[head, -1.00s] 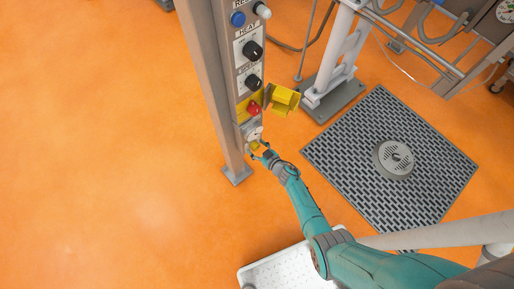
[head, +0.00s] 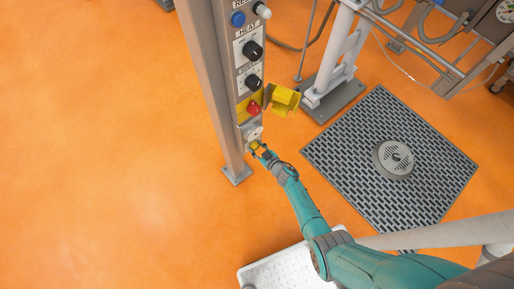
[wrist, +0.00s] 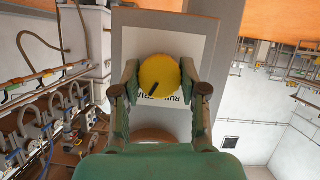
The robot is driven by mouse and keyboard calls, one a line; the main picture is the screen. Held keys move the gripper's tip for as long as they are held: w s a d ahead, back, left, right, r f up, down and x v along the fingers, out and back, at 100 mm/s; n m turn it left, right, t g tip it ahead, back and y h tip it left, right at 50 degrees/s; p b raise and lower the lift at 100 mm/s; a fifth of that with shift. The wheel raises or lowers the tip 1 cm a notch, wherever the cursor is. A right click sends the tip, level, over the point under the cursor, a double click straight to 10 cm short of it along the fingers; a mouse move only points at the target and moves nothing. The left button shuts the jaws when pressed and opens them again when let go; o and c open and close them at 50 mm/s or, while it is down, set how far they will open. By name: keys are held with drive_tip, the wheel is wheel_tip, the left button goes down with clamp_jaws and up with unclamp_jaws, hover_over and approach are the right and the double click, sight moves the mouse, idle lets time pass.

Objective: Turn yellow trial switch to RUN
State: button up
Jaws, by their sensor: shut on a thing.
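The yellow trial switch (wrist: 160,74) is a round knob with a dark pointer line in the wrist view. The line points down and to the left. The switch sits on a pale label plate (wrist: 193,43) with partly hidden lettering. My gripper (wrist: 159,82) is shut on the switch, one finger on its left side and one on its right. In the head view my gripper (head: 259,149) is at the lowest control on the panel post, and a small yellow bit of the switch shows beside the fingers.
Above the switch on the post (head: 208,92) are a red button (head: 253,107) with an open yellow guard (head: 284,100) jutting right, black knobs (head: 252,50) and a blue button (head: 238,19). A grated floor drain (head: 350,150) lies to the right. Orange floor is clear on the left.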

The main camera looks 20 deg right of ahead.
drive_tip(key=n+t+h, duration=0.1)
drive_tip(key=n+h, duration=0.1)
drive_tip(key=n, duration=0.1)
drive_tip(key=shift+a+n, duration=0.15)
drive_tip(key=shift+n, duration=0.15)
drive_tip(key=shift+f+n+t+h, duration=0.1)
drive_tip(key=shift+n+t+h, duration=0.4)
drive_tip(key=shift+n, duration=0.55)
drive_tip(key=shift+n+t+h, duration=0.4)
drive_tip(key=shift+n+h, duration=0.2)
drive_tip(key=shift+n, duration=0.45)
drive_tip(key=o, duration=1.1)
drive_tip(key=shift+o, duration=0.2)
drive_tip(key=shift+s, duration=0.1)
drive_tip(key=s+r, duration=0.2)
drive_tip(key=s, duration=0.9)
drive_tip(key=shift+s+a, duration=0.3)
drive_tip(key=shift+s, duration=0.05)
